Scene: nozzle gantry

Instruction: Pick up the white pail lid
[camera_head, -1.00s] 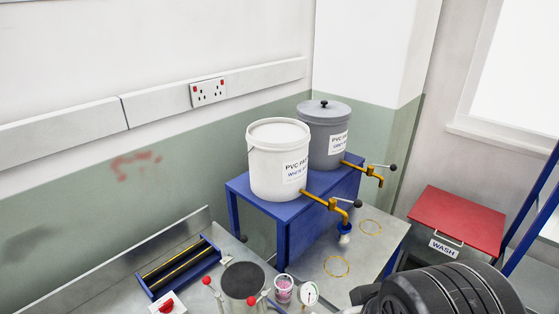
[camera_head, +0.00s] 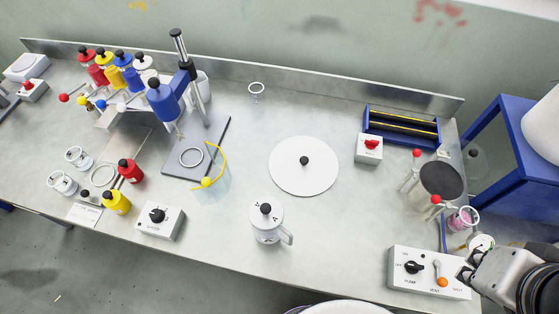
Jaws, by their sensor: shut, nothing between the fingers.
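A flat round white lid (camera_head: 285,170) with a black knob at its centre lies on the middle of the metal bench. My gripper (camera_head: 463,272) is at the lower right, beside the grey control box, well apart from the lid. Its fingers are small in view and hold nothing visible; they look shut. The white pail (camera_head: 545,125) is partly cut off at the right edge, on a blue stand (camera_head: 503,150).
A white lidded jug (camera_head: 267,228) stands in front of the lid. Behind right are a blue rack (camera_head: 400,128) and a red-button box (camera_head: 369,149). A dispenser with coloured bottles (camera_head: 162,98) stands left. A control box (camera_head: 425,272) lies near my gripper. Bench around the lid is clear.

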